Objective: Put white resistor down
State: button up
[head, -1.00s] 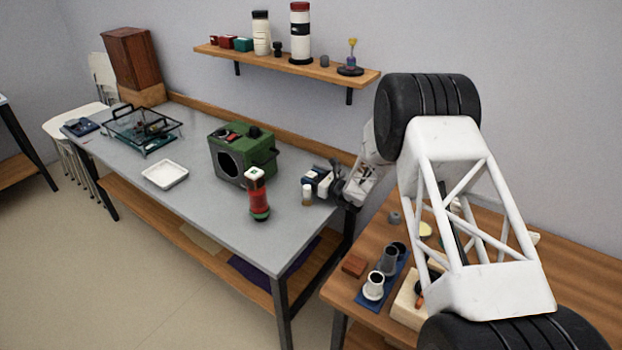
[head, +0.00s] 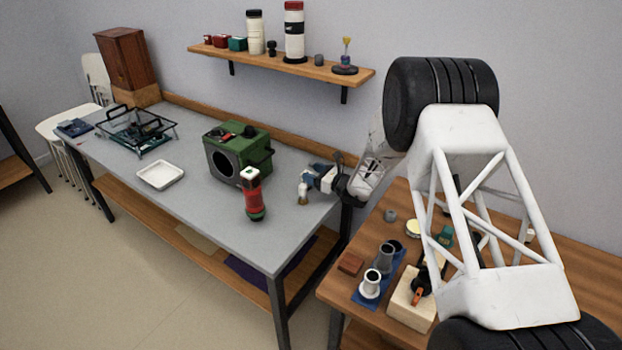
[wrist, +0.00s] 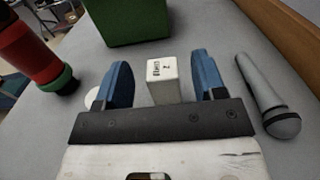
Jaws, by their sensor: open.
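The white resistor (wrist: 163,82) is a small white block with dark print on its end. In the wrist view it stands between the two blue fingers of my gripper (wrist: 159,62), with a gap on each side. My gripper is open. The block's lower end is hidden behind the gripper's dark crossbar, so its contact with the table cannot be seen there. In the head view my gripper (head: 311,178) is low over the right end of the grey workbench (head: 215,213). The resistor cannot be clearly made out in that view.
A red and green cylinder (head: 253,198) and a green box (head: 238,152) stand left of my gripper. A small pale cylinder (head: 303,195) is close by it. In the wrist view, a grey microphone-like object (wrist: 265,95) lies right of the fingers. A white tray (head: 160,175) lies farther left.

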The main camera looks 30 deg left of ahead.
jog(key=shift+r, duration=2.1)
jog(key=s+d+r+n+g+h, duration=0.1)
jog(key=s+d+r+n+h, duration=0.15)
jog(key=d+r, duration=0.5)
jog(key=s+d+r+n+g+h, duration=0.1)
jog(key=s+d+r+n, duration=0.15)
jog(key=d+r, duration=0.5)
jog(key=s+d+r+n+h, duration=0.25)
jog(key=s+d+r, duration=0.2)
jog(key=d, duration=0.55)
jog(key=s+d+r+n+h, duration=0.1)
jog(key=s+d+r+n, duration=0.3)
jog(key=d, duration=0.6)
jog(key=s+d+r+n+t+h, duration=0.1)
jog(key=s+d+h, duration=0.4)
jog(key=s+d, duration=1)
jog(key=s+d+r+n+t+h, duration=0.2)
jog(key=s+d+n+h, duration=0.3)
jog(key=s+d, duration=1)
jog(key=d+t+h, duration=0.1)
jog(key=d, duration=0.4)
jog(key=shift+d+r+t, duration=0.15)
jog(key=shift+d+t, duration=0.05)
jog(key=shift+t, duration=0.1)
